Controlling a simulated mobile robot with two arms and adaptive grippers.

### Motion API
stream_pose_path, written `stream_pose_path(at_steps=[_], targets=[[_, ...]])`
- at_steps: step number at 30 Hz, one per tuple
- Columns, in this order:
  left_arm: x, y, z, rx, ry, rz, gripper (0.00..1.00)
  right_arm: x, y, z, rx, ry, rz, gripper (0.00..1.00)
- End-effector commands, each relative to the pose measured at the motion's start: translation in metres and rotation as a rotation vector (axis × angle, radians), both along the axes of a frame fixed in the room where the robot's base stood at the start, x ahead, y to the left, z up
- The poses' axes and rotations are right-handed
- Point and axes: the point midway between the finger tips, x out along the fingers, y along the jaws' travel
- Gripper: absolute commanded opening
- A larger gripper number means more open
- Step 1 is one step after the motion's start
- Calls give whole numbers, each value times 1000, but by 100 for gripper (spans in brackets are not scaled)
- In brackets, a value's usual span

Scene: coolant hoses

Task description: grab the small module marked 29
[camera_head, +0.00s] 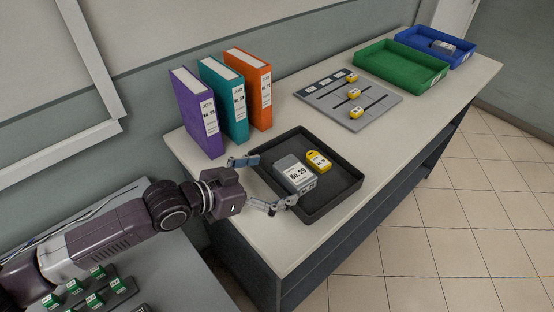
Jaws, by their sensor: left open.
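The small grey module marked No. 29 (294,171) sits in a black tray (345,190) on the long table, its label facing the front. A yellow tag (318,161) with a printed label lies beside it in the tray. My left gripper (270,181) is open at the left side of the tray. One finger is near the tray's back left rim and the other near its front left rim, with the module just to the right, between their directions. I cannot tell whether either finger touches the tray. My right gripper is not in view.
Purple (196,115), teal (226,101) and orange (250,90) binders stand behind the tray. A grey board (325,95) with yellow pieces lies farther right. Beyond it are a green tray (402,68) and a blue tray (410,38) holding a grey item. Green-labelled pieces stand lower left.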

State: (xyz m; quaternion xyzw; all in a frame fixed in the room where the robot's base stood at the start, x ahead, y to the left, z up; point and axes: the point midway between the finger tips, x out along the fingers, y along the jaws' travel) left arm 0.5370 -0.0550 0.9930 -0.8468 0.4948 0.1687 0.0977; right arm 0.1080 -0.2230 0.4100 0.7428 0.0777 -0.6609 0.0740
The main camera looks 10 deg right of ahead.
Motion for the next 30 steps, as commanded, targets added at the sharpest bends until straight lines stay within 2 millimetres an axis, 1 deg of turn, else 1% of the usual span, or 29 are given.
stream_pose_path(at_steps=[1,3,6,11,14,21,24,30], targets=[[0,0,0,0,0,-1,100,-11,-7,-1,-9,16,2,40],[0,-1,-1,-1,1,-1,100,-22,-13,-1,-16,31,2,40],[3,-7,-3,-1,1,-1,100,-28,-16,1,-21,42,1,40],[11,-20,-9,-2,1,-1,100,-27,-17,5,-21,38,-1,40],[15,-24,-13,0,1,0,100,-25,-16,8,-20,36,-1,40],[28,-43,-28,1,0,0,100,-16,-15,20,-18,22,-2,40],[34,-52,-32,-1,0,0,100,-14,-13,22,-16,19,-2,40],[37,-59,-37,0,0,0,100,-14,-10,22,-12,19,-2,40]])
